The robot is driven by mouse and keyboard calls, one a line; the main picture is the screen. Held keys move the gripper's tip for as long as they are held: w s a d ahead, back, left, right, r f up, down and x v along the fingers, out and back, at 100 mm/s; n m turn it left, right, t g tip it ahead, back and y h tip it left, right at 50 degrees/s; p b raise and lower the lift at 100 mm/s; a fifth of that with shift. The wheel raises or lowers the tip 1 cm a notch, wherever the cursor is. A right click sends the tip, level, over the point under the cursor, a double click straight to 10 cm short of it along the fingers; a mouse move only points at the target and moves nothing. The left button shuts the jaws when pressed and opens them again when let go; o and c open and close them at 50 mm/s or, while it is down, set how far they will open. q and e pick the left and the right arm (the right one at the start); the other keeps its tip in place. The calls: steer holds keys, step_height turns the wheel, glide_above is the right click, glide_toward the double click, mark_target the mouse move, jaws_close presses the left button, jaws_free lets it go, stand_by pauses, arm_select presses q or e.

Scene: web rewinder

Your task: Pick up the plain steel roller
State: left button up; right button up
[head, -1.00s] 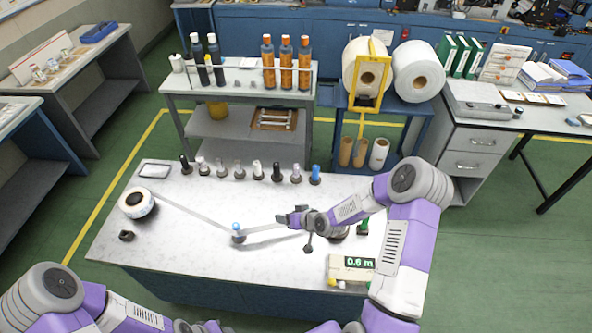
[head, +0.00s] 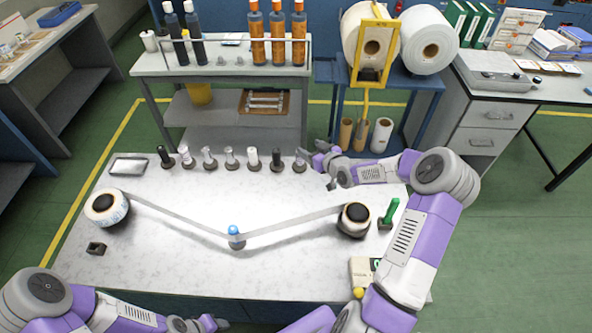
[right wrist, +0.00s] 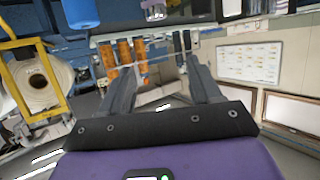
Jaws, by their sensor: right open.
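A row of small upright rollers on dark bases stands along the back of the white table. Two greyish ones, a roller left of the middle (head: 209,157) and its right neighbour (head: 231,157), look like bare metal; I cannot tell which is the plain steel roller. A purple-tinted roller (head: 300,160) is at the right end. My right gripper (head: 321,166) is beside it, open and empty; its spread fingers also show in the right wrist view (right wrist: 160,70). A blue roller (right wrist: 80,12) shows at that view's top. My left gripper (head: 195,324) is at the bottom edge, barely visible.
A web runs from the left roll (head: 105,207) around a blue-topped roller (head: 235,236) to the right roll (head: 354,219). A green-handled item (head: 390,212) stands right of it. A shelf with bottles (head: 225,65) is behind the table.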

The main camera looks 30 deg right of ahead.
mark_target(300, 159)
steer(key=w+f+b, duration=0.3)
steer(key=w+f, duration=0.1)
steer(key=f, duration=0.1)
steer(key=w+f+b, duration=0.2)
steer(key=w+f, duration=0.1)
steer(key=shift+a+f+b, duration=0.15)
steer(key=shift+a+b, duration=0.15)
arm_select(q)
step_height(300, 159, down, 7)
arm_select(e)
jaws_close()
stand_by(1.1)
steer(key=shift+w+r, duration=0.1)
steer(key=shift+r, duration=0.25)
